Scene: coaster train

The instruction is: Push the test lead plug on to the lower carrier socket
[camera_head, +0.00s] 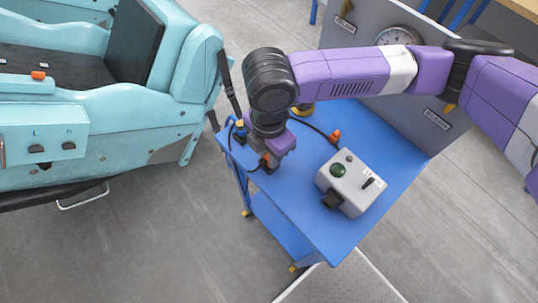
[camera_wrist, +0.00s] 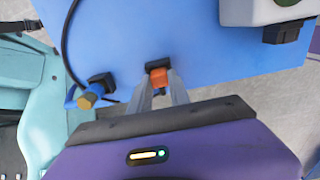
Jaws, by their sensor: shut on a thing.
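My gripper (camera_wrist: 160,88) is over the left side of the blue cart top. Its two fingers are shut on a small orange plug with a black end (camera_wrist: 158,74), seen in the wrist view. The plug is close to the blue surface; I cannot tell whether it touches it. In the head view, an orange bit of the plug (camera_head: 265,159) shows at the fingers (camera_head: 270,166). The teal train car has a side panel (camera_head: 52,132) with two dark fittings, a left one (camera_head: 36,149) and a right one (camera_head: 69,146). I cannot tell which is the lower carrier socket.
A grey box with a green button (camera_head: 348,184) stands on the blue cart (camera_head: 310,235). Another orange plug (camera_head: 335,136) lies behind it on a black cable. A blue fitting with a cable (camera_wrist: 96,90) is left of my gripper. A grey gauge panel (camera_head: 430,122) stands behind.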

